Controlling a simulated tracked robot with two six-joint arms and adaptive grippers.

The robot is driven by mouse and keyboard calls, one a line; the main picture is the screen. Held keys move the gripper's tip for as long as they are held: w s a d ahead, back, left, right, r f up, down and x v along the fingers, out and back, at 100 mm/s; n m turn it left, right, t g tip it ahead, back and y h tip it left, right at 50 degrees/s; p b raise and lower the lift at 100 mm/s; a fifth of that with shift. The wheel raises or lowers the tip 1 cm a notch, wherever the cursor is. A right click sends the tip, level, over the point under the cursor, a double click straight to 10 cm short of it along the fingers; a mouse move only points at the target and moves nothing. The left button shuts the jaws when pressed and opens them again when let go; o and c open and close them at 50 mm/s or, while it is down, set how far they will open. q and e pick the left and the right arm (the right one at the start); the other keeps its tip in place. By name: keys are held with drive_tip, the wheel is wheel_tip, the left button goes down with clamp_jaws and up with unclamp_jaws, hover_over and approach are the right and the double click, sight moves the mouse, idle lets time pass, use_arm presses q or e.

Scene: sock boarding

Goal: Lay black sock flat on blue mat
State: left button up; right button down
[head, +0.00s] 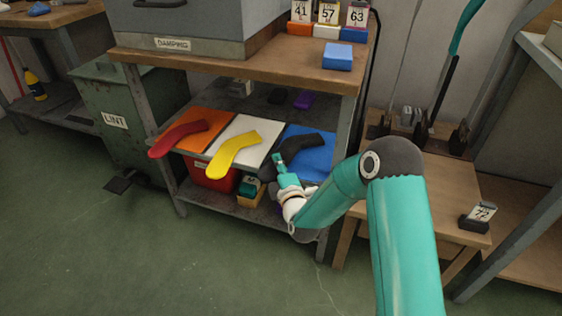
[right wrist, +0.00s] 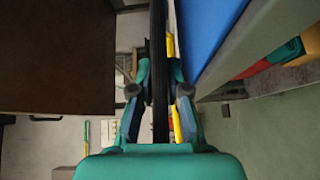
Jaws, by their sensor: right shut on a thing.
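The black sock (head: 297,146) is at the right end of the middle shelf, over the blue mat (head: 322,160). My right gripper (head: 278,160) is at the mat's front left and shut on the sock. In the right wrist view the sock (right wrist: 159,30) is a thin dark strip between the fingers (right wrist: 159,75), with the blue mat (right wrist: 208,25) to its right. I cannot tell whether the sock touches the mat. My left gripper is not in view.
A yellow sock (head: 232,152) lies on a white mat (head: 248,127), and a red sock (head: 178,136) on an orange mat (head: 207,119), both to the left. The wooden top (head: 225,63) is above the shelf. A red bin (head: 208,175) is below.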

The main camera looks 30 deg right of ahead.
drive_tip(key=c, duration=1.1)
unclamp_jaws()
drive_tip(key=shift+o, duration=0.2)
drive_tip(key=shift+s, duration=0.1)
